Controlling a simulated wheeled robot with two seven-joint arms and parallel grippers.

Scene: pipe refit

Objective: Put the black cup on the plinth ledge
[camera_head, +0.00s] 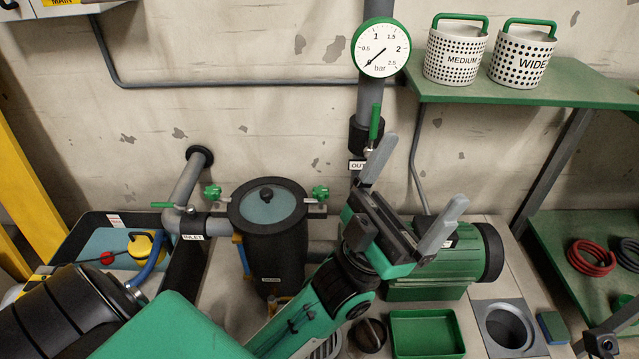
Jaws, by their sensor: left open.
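My left gripper (408,186) is open and empty, its two pale fingers raised in front of the pump and the outlet pipe. A dark round piece (369,335), which may be the black cup, sits low in the middle beside the green tray, close to my left forearm. I cannot tell its shape for sure. The pale plinth top (455,311) carries the filter housing (268,240), a black canister with its lid on, and the green pump (430,275). Which part is the ledge is not clear.
A green tray (427,335) and a grey block with a round hole (508,329) stand at the front right. Two perforated baskets (455,55) (522,58) stand on the green shelf (590,88). A black-rimmed bin (95,222) is at left.

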